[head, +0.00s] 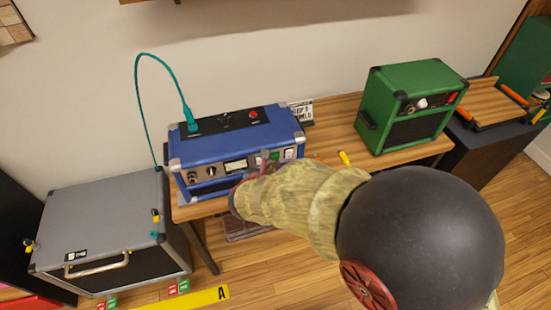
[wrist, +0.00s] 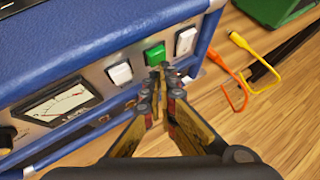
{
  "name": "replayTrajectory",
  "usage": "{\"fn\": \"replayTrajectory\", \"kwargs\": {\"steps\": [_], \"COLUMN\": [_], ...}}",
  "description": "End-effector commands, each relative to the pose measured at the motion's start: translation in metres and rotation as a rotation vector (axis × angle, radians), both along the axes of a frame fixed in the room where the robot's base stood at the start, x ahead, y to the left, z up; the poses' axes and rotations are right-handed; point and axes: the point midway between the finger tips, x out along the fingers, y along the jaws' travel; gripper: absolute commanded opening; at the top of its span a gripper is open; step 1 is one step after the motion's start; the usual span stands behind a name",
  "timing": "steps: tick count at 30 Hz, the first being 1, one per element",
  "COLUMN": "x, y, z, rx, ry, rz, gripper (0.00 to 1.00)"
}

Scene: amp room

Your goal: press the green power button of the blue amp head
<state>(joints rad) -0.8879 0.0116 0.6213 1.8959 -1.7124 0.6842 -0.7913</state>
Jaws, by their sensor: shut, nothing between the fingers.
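The blue amp head (head: 236,145) stands on the wooden table, with its front panel toward me. Its green power button (wrist: 154,53) sits between two white switches in the wrist view; in the head view the green button (head: 274,155) shows just above my arm. My gripper (wrist: 158,72) is shut and empty. Its fingertips are just below the green button in the wrist view, very close to it; I cannot tell whether they touch. In the head view my arm hides the fingers and part of the panel's lower right.
White switches (wrist: 120,74) (wrist: 186,41) flank the green button closely. A meter (wrist: 57,101) is further left. Orange and yellow cables (wrist: 238,90) lie right of the amp. A green amp (head: 408,105) stands right, a grey cabinet (head: 105,225) left. A teal cable (head: 140,95) plugs into the blue amp's top.

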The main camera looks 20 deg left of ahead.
Motion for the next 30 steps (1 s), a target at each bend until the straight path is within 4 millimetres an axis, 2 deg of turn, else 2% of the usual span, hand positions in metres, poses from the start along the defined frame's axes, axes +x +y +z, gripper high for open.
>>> {"fn": "replayTrajectory", "kwargs": {"steps": [30], "x": [0.0077], "y": [0.0043], "z": [0.0003], "rx": [0.0], "ry": [0.0], "rz": [0.0], "gripper": [0.0]}}
